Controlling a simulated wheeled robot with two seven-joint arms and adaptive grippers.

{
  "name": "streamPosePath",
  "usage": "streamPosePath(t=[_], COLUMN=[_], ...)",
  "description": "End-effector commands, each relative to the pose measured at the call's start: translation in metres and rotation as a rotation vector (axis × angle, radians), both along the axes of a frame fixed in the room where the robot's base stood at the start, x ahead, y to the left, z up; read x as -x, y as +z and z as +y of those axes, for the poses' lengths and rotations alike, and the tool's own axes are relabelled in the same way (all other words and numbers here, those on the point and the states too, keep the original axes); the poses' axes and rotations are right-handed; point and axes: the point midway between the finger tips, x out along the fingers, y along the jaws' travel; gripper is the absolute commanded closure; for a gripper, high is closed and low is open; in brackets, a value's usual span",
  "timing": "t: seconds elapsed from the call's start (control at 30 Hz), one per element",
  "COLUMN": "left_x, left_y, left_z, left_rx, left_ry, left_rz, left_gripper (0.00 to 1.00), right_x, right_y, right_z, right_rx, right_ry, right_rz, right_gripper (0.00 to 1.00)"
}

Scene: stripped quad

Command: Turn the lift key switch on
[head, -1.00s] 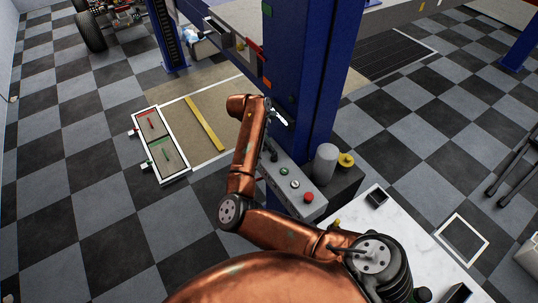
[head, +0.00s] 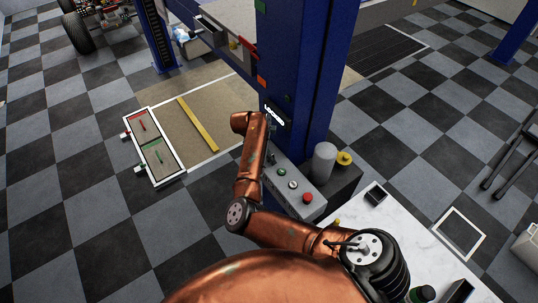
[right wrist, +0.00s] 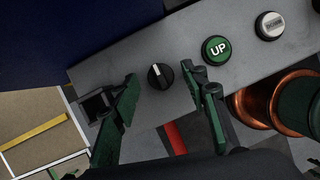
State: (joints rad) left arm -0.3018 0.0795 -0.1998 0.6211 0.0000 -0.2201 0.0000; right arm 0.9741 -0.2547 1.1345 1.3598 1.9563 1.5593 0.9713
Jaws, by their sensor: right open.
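The lift key switch (right wrist: 160,76) is a round black knob with a pale pointer line, set in the grey control box (right wrist: 185,45) in the right wrist view. My right gripper (right wrist: 161,78) is open, with one dark green finger on each side of the knob. Gaps show between the fingers and the knob, so it does not look gripped. In the head view the control box (head: 305,204) sits at the foot of the blue lift post (head: 295,75). My copper right arm hides the knob there. My left gripper is not in view.
Beside the knob are the green UP button (right wrist: 216,50) and a pale button (right wrist: 270,26). A red button (head: 308,198) is at the box's near end. A grey cylinder (head: 323,162) stands right of the box, and a white tabletop (head: 395,220) is nearer.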

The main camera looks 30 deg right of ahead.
Motion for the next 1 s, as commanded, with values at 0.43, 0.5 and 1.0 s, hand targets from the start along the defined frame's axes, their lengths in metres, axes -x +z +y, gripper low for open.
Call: streamPosePath(t=[0.43,0.5,1.0], left_x=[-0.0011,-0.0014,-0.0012], left_y=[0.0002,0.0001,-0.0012], left_z=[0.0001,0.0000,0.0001], left_rx=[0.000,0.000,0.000], left_ry=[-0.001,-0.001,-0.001], left_rz=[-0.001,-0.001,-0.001], left_gripper=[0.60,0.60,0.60], right_x=[0.0005,0.0005,0.0002], right_y=[-0.0024,-0.0024,-0.0024], right_z=[-0.0005,-0.0004,-0.0003], right_rx=[0.000,0.000,0.000], right_ry=[0.000,0.000,-0.003], right_rz=[0.001,0.001,0.000], right_gripper=[0.70,0.75,1.00])
